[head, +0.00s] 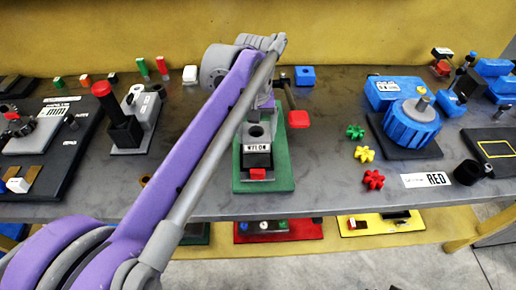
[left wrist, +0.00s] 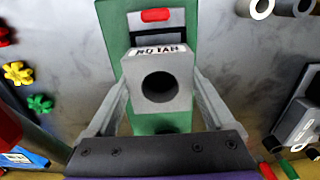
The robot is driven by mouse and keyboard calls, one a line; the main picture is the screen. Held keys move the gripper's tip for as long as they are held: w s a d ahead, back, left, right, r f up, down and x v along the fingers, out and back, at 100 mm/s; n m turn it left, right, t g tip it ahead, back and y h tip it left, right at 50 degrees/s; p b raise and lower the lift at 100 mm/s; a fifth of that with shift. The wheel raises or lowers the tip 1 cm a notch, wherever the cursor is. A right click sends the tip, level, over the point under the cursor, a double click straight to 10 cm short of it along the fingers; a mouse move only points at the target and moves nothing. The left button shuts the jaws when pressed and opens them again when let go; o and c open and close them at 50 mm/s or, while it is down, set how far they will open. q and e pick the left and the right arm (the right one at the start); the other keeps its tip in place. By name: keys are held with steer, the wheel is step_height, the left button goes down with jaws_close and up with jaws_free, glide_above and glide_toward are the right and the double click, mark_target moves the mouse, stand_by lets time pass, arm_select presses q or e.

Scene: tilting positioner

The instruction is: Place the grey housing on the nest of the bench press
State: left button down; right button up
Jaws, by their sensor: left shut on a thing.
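The grey housing (head: 258,131), a block with a round dark hole, is over the green base (head: 283,165) of the bench press. In the left wrist view the housing (left wrist: 138,84) is between the two fingers of my left gripper (left wrist: 160,80), which is shut on it. In the head view my purple arm hides most of the gripper and part of the press. A red-ended lever (head: 298,118) sticks out to the right. I cannot tell whether the housing touches the nest. My right gripper is not in view.
Red, yellow and green star-shaped pieces (head: 364,154) lie right of the press. A blue round fixture (head: 411,124) stands farther right. A "RED" card (head: 427,181) lies near the front edge.

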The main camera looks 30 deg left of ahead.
mark_target(257, 137)
arm_select(q)
steer(key=shift+f+b, duration=0.4)
steer(key=shift+f, duration=2.6)
jaws_free()
steer(key=shift+f, duration=0.15)
step_height(257, 137, up, 12)
steer(key=shift+r+p, duration=0.15)
steer(key=shift+p, duration=0.8)
